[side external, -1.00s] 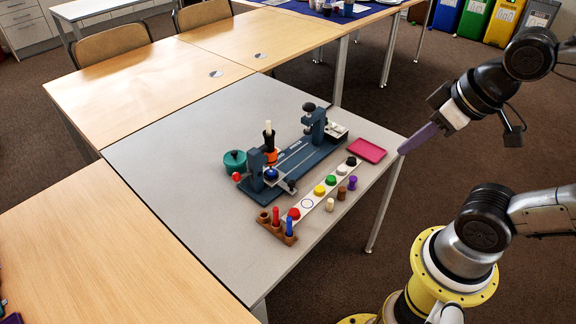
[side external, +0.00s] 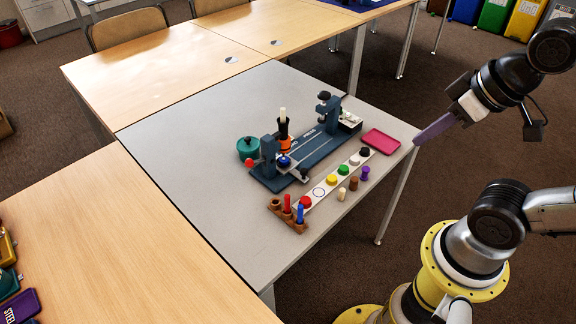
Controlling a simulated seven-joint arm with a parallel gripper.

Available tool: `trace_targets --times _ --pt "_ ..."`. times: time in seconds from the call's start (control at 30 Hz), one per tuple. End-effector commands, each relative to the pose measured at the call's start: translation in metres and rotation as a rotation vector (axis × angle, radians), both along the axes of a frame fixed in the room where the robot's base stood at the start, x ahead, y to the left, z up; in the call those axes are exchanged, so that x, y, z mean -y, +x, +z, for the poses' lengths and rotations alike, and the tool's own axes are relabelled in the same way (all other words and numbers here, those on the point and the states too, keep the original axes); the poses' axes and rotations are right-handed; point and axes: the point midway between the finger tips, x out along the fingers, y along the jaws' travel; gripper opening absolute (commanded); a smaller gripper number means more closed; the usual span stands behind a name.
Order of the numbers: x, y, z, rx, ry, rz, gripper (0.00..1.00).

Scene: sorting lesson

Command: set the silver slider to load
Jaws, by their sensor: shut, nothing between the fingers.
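A dark blue fixture (side external: 318,148) with upright posts at both ends stands on the grey table. At its near end a small silver piece with a dark knob (side external: 303,174) sticks out, which may be the silver slider. Its labels are too small to read, so I cannot tell its setting. My gripper (side external: 418,140) has long purple fingers that are shut and empty. It hangs by the table's right corner, to the right of the fixture and well apart from it.
On the grey table (side external: 200,125) are a teal pot (side external: 248,148), a pink tray (side external: 381,139), a white strip with coloured buttons (side external: 319,192), several small pegs and a brown holder (side external: 286,217). The table's left part is clear.

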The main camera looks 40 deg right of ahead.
Motion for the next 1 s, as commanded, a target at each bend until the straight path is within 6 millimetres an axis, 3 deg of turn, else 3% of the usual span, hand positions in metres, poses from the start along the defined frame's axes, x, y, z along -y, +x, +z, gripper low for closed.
trace_targets --times 0.43,0.67,0.77,1.0 --pt "0.0 0.0 0.0 0.0 0.0 0.0 0.0" --pt "0.0 0.001 0.002 0.007 0.036 -0.067 0.4" --pt "0.0 0.016 0.022 0.051 0.09 -0.157 0.58" --pt "0.001 0.075 0.046 0.019 0.188 -0.347 0.59"
